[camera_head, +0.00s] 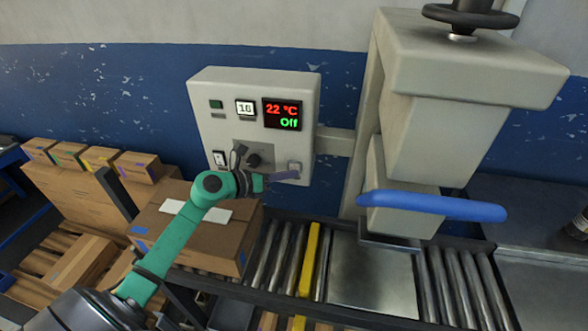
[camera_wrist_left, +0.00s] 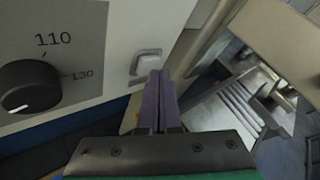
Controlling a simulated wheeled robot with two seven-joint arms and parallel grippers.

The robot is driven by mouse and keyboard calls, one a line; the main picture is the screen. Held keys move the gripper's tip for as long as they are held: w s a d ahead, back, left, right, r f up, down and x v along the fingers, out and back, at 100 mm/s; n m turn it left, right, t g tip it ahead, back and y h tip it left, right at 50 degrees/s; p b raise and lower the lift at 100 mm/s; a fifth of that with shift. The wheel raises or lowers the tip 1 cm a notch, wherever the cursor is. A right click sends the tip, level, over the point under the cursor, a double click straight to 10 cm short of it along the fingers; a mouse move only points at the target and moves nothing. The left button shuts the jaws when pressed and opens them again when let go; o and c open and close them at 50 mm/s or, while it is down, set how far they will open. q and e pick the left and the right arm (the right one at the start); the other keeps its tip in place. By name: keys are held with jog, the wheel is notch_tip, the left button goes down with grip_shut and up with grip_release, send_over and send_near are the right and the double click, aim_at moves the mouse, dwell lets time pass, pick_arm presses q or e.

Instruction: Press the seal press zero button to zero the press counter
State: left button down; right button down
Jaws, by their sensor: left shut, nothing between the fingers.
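My right gripper is out of view.
A dark knob (camera_wrist_left: 30,88) and a rocker switch (camera_head: 220,158) are on the panel left of the button. The display (camera_head: 283,114) reads 22 °C and Off. The press has a blue handle (camera_head: 430,207). A cardboard box (camera_head: 190,245) sits on the roller conveyor below.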

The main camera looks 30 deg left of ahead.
pick_arm(q)
jog(key=shift+w+a, duration=0.1)
jog(key=shift+w, duration=0.3)
dwell(0.4)
dwell(0.4)
jog(key=shift+s+d, duration=0.2)
jog(key=shift+s, duration=0.6)
jog(key=s, duration=0.2)
jog(key=s+d+p, duration=0.1)
jog(key=s, duration=0.1)
jog(key=shift+s+d, duration=0.15)
jog(key=shift+s, duration=0.25)
jog(key=shift+f, duration=0.1)
